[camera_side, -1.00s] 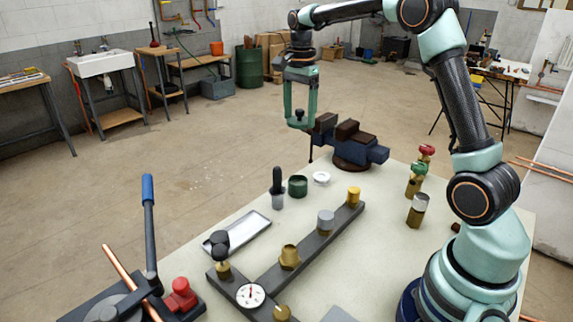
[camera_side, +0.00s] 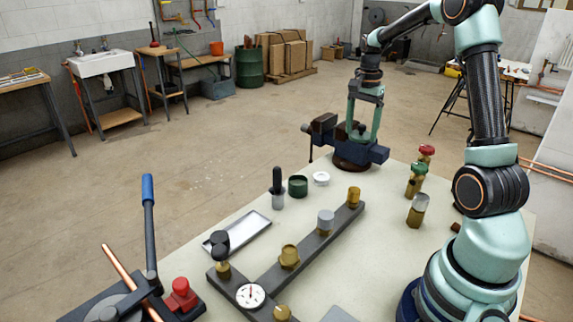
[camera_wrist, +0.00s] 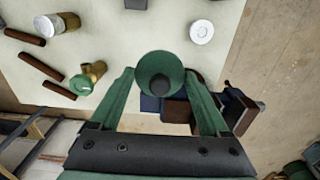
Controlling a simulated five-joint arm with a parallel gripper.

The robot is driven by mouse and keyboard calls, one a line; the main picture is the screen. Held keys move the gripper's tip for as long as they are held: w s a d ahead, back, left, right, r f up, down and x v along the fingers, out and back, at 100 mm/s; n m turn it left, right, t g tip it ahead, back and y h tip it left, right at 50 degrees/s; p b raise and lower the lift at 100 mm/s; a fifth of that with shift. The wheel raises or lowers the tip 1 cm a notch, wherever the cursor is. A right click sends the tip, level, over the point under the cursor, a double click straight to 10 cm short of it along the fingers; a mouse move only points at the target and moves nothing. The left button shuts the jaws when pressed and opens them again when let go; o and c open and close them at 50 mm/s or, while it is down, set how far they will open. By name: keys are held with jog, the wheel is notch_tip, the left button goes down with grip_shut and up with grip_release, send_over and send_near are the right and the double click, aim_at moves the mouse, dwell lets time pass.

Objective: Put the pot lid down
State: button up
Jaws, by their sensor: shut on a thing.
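My gripper (camera_side: 363,122) points down above the table's far end, over or in front of the vise in the side view. In the wrist view its two fingers (camera_wrist: 160,76) close on the sides of a round green pot lid (camera_wrist: 157,64) with a dark knob. The lid shows in the side view (camera_side: 361,133) as a small dark knob on a thin green edge between the fingers. It is held off the table. A short green pot (camera_side: 298,186) stands on the table, apart from the lid, left of my gripper in the side view.
A blue and brown vise (camera_side: 352,155) is close below my gripper. A white ring (camera_side: 321,178) and a black-handled tool (camera_side: 277,188) flank the pot. Valves (camera_side: 418,177) stand at right. A grey tray (camera_side: 237,235) and a dark bar with fittings (camera_side: 300,255) lie nearer.

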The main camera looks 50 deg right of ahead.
notch_tip(320, 180, down, 16)
jog(key=shift+f, duration=0.2)
dwell(0.4)
jog(key=o, duration=1.2)
jog(key=shift+f, duration=0.15)
